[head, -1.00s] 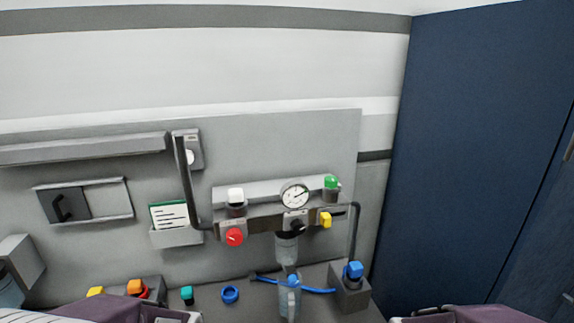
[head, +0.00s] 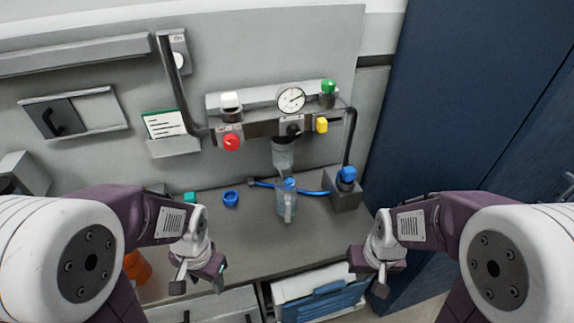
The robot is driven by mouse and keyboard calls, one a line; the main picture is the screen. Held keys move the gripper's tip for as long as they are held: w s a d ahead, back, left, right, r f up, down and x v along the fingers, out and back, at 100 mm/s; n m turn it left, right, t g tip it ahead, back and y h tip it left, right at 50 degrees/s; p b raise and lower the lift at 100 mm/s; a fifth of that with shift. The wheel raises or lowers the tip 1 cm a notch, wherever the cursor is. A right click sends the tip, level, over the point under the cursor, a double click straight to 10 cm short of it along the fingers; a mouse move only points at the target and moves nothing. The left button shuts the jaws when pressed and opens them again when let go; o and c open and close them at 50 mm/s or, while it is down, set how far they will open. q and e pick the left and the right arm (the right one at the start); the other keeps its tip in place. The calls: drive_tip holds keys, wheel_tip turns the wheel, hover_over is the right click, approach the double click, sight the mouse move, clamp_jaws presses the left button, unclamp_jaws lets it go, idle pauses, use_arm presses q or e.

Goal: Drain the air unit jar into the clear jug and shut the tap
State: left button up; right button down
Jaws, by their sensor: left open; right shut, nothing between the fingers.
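The air unit jar (head: 283,156) is a clear cup hanging under the manifold, below a black knob (head: 293,129) and to the lower left of a yellow knob (head: 321,125). The clear jug (head: 287,208) stands upright on the bench below the jar, with a blue part (head: 289,184) at its top. The tap under the jar is too small to make out. My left gripper (head: 198,280) is open and empty over the front of the bench, left of the jug. My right gripper (head: 369,279) is shut and empty at the right front, apart from everything.
A blue hose (head: 312,193) lies behind the jug towards a grey block (head: 344,196) with a blue cap. A blue ring (head: 230,198) and a teal block (head: 189,197) lie left. A red knob (head: 231,142) and gauge (head: 291,99) are on the manifold.

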use_arm(q)
drive_tip(key=w+a+r+m+t+y+b, duration=0.25)
drive_tip(key=w+a+m+y+b, duration=0.55)
drive_tip(key=m, duration=0.4)
drive_tip(key=w+d+r+m+t+y+b, duration=0.1)
drive_tip(key=w+r+m+t+b, duration=0.15)
drive_tip(key=w, duration=0.25)
drive_tip(key=w+d+r+m+t+y+b, duration=0.1)
drive_tip(key=w+r+m+t+b, duration=0.1)
drive_tip(key=w+m+b, duration=0.25)
drive_tip(key=w+d+r+m+t+b, duration=0.1)
drive_tip(key=w+d+m+t+b, duration=0.1)
drive_tip(key=w+d+t+b, duration=0.4)
drive_tip(key=m+t+h+b, duration=0.4)
drive_tip(key=m+h+b, duration=0.2)
drive_tip(key=b, duration=0.5)
approach(291, 186)
drive_tip(key=x, duration=0.8)
drive_tip(key=shift+f, duration=0.1)
drive_tip(key=shift+w+a, duration=0.15)
drive_tip(key=shift+w, duration=0.5)
clamp_jaws()
